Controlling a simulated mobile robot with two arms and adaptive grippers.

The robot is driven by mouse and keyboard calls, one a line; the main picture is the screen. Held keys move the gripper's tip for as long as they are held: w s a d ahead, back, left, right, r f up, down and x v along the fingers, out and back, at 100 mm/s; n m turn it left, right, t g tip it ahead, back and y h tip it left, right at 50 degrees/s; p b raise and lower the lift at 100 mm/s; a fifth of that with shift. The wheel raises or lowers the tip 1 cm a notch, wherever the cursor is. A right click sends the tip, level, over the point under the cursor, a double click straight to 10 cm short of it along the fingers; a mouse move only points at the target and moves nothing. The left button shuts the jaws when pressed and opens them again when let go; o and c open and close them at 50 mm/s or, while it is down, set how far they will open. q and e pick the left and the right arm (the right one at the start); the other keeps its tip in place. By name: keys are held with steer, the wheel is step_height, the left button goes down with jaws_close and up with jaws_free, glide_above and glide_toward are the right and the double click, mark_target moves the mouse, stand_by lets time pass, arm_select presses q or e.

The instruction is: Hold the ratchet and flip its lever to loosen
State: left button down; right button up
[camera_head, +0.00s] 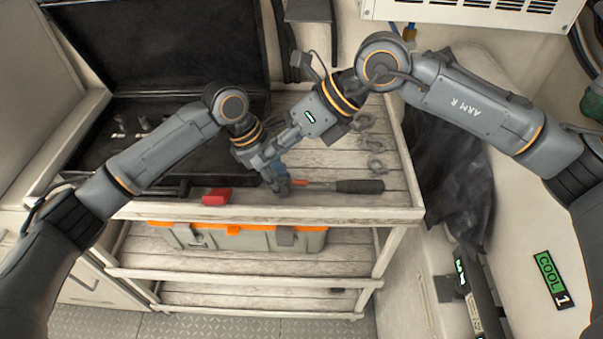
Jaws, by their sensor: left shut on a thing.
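The ratchet (358,186) lies across the top shelf, with a dark grip at its right end and a thin reddish shaft. Its left end is hidden by my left gripper (277,181). My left gripper reaches down to the shelf and is shut at the left end of the ratchet. The lever cannot be made out. My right gripper (284,139) comes in from the upper right, just above and touching or nearly touching the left gripper. Its fingertips are small and overlapped, so whether it is open or shut does not show.
An open black case (110,140) with small metal pieces stands at left. A red item (216,197) lies at the shelf's front edge. Several metal shackles (375,145) lie at right. A grey-orange toolbox (235,236) is on the shelf below. A dark bag (450,175) hangs at right.

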steer(key=s+a+r+m+g+y, duration=0.1)
steer(key=a+r+y, duration=0.4)
steer(key=r, duration=0.3)
steer(key=w+r+m+t+y, duration=0.2)
steer(key=w+r+m+y, duration=0.15)
steer(key=r, duration=0.35)
steer(key=w+r+m+t+y, duration=0.3)
steer(key=r+m+y, duration=0.15)
steer(key=r, duration=0.25)
steer(key=w+d+f+m+t+h, duration=0.1)
steer(key=w+d+m+t+h, duration=0.35)
steer(key=w+m+t, duration=0.35)
steer(key=w+d+f+m+t+h, duration=0.25)
steer(key=w+m+h, duration=0.35)
steer(key=m, duration=0.4)
steer(key=m+g+h, duration=0.3)
steer(key=g+h, duration=0.4)
steer(key=g, duration=0.7)
glide_toward(302, 181)
steer(key=shift+m, duration=0.3)
steer(key=x, duration=0.7)
steer(key=shift+a+f, duration=0.15)
steer(key=shift+f, duration=0.2)
